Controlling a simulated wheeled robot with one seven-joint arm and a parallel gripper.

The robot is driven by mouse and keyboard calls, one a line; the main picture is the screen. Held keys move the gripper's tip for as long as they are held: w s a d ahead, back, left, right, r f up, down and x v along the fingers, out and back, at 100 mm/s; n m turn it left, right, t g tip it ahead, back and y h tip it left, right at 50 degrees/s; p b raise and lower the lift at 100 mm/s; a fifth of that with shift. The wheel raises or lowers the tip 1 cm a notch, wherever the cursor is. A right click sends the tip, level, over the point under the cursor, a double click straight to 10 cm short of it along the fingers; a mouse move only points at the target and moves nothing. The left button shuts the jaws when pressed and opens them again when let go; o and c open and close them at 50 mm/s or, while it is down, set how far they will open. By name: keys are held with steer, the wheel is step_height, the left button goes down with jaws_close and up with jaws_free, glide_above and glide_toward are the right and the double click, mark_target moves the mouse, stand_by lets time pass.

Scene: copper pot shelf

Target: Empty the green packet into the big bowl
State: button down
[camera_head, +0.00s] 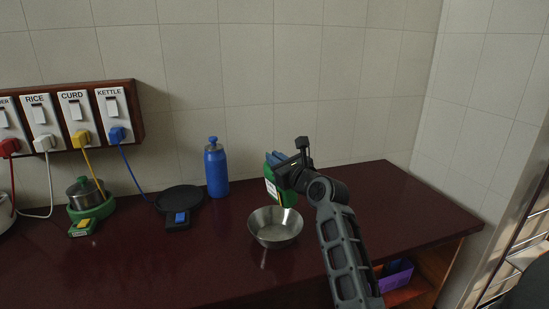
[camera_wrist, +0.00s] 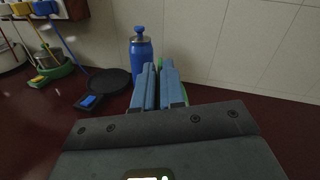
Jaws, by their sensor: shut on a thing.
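The green packet (camera_head: 287,197) has a white label and is held between the blue fingers of my gripper (camera_head: 276,158). It looks roughly upright with a slight tilt, at the back rim of the bowl. I cannot tell whether it touches the rim. The big bowl (camera_head: 275,237) is a shiny metal bowl standing on the counter, and its visible inside looks empty. In the wrist view my gripper (camera_wrist: 158,72) is closed around the packet, of which only a thin green edge (camera_wrist: 187,93) shows. The bowl is hidden there.
A blue bottle (camera_head: 216,170) stands at the back of the dark red counter (camera_head: 130,270). A black pan-like appliance (camera_head: 179,197) and a pot on a green base (camera_head: 91,207) are on the left. Labelled wall sockets (camera_head: 77,118) hold plugged cords. The counter's right side is clear.

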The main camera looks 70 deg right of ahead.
mark_target(276, 194)
steer(key=shift+f+n, duration=0.35)
steer(key=shift+n, duration=0.85)
steer(key=shift+d+f+n, duration=0.1)
steer(key=shift+f+n, duration=1.85)
steer(key=shift+n, duration=0.45)
steer(key=shift+f+n+b, duration=0.8)
steer(key=shift+f+b, duration=0.1)
steer(key=shift+f, duration=0.15)
steer(key=shift+f+n+b, duration=1.9)
steer(key=shift+f+b, duration=0.3)
steer(key=shift+b, duration=1.95)
step_height(276, 194, down, 4)
steer(key=n+b, duration=0.3)
steer(key=n, duration=0.2)
steer(key=n+b, duration=0.4)
steer(key=n, duration=0.1)
steer(key=n+b, duration=0.3)
steer(key=n, duration=0.1)
steer(key=shift+r+n+b, duration=0.25)
steer(key=shift+n+b, duration=0.1)
steer(key=shift+n, duration=0.05)
